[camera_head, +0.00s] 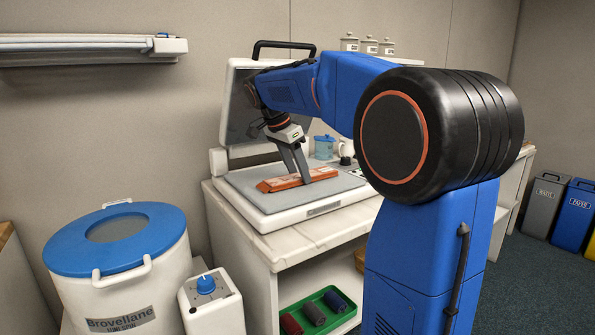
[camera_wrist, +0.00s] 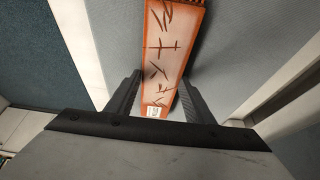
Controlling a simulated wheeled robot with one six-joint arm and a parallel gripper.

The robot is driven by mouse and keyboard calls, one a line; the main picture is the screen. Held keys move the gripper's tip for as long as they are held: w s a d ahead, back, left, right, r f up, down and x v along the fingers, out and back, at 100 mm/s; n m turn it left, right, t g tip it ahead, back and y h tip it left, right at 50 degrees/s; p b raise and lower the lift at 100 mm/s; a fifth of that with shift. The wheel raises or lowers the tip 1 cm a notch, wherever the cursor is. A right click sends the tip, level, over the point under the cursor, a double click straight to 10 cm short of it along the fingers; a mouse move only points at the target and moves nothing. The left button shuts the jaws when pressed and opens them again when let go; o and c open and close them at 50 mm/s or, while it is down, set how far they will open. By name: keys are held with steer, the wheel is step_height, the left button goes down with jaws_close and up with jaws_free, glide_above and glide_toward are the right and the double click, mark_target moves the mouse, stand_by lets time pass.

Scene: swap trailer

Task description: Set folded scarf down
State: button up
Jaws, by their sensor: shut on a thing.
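The folded scarf (camera_head: 283,183) is an orange-red strip with dark angular marks and a fringed end. It lies flat along the grey pad of a white press (camera_head: 262,217) in the head view. My gripper (camera_head: 300,178) points down at it, with its fingers at the scarf's near right part. In the wrist view the scarf (camera_wrist: 165,50) runs between the two dark fingers (camera_wrist: 159,100), which are shut on it. A small white label shows near the held end. Whether the scarf's whole underside touches the pad is hard to tell.
The press lid (camera_head: 238,105) stands open behind the pad, close to my arm. A blue mug (camera_head: 324,147) and a white jug sit behind. A white drum with a blue lid (camera_head: 115,235) stands at left. A green tray (camera_head: 318,313) with rolls is below.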

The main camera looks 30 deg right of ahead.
steer(key=shift+f, duration=0.1)
steer(key=o, duration=1.1)
steer(key=shift+o, duration=0.2)
steer(key=v, duration=1.2)
steer(key=shift+s, duration=0.1)
